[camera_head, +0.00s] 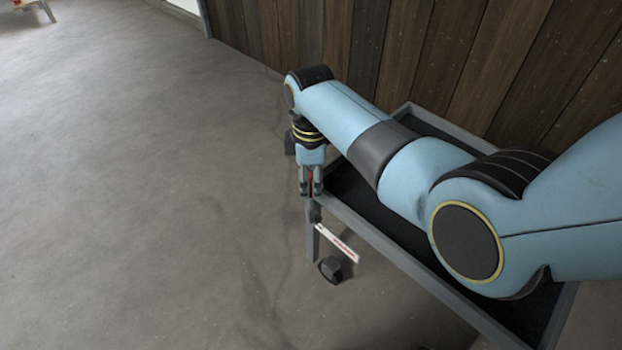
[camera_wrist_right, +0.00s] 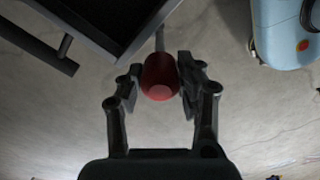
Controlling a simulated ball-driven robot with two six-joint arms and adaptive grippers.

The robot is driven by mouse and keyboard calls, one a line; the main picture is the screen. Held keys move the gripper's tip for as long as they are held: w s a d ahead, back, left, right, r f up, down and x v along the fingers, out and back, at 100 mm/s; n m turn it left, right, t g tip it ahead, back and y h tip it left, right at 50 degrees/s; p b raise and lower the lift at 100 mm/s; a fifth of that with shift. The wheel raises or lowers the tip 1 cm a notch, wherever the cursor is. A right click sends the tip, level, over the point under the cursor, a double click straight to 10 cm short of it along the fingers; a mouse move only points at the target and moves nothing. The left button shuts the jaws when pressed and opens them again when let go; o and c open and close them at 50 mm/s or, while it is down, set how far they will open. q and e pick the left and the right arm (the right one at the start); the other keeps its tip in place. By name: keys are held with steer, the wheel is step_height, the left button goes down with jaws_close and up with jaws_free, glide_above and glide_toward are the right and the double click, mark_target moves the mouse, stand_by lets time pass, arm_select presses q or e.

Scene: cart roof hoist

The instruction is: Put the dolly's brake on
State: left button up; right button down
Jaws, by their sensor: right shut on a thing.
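The dolly (camera_head: 395,258) has a dark bed with a grey rim and stands by the wooden wall. My right gripper (camera_head: 311,188) points down at the dolly's near left corner and is shut on a red knob. The knob (camera_wrist_right: 160,76) sits between both fingers in the wrist view, with a thin grey rod behind it. Only a bit of red shows between the fingers in the head view. A white label with red print (camera_head: 337,242) hangs by that corner, above a dark caster (camera_head: 331,269). My left gripper is not in view.
A dark plank wall (camera_head: 330,40) stands along the dolly's far side. The concrete floor (camera_head: 130,190) to the left is clear. In the wrist view, the dolly's rim (camera_wrist_right: 86,32) is close at the upper left of my gripper.

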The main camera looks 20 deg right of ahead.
steer(key=shift+s, duration=0.1)
steer(key=shift+s+r+p, duration=0.1)
steer(key=shift+s+p, duration=0.05)
steer(key=shift+p, duration=0.25)
steer(key=s+t+p, duration=0.1)
steer(key=s+p, duration=0.1)
steer(key=s+d+f+t+y+p, duration=0.1)
steer(key=s+t, duration=0.1)
steer(key=s+d+f+t+p, duration=0.1)
steer(key=s+p, duration=0.1)
steer(key=shift+d+t+y+p, duration=0.2)
steer(key=shift+t+y+p, duration=0.1)
steer(key=shift+y+p, duration=0.1)
steer(key=shift+s+d+f+t+y+b, duration=0.2)
steer(key=shift+s+f+t+b, duration=0.15)
steer(key=shift+s+t, duration=0.2)
steer(key=shift+s+d+f+t+y+b, duration=0.1)
steer(key=shift+s+d+f+t+b, duration=0.1)
steer(key=shift+s+t+b, duration=0.3)
steer(key=shift+a, duration=0.1)
steer(key=c, duration=0.9)
jaws_free()
steer(key=shift+o, duration=0.2)
steer(key=shift+w, duration=0.1)
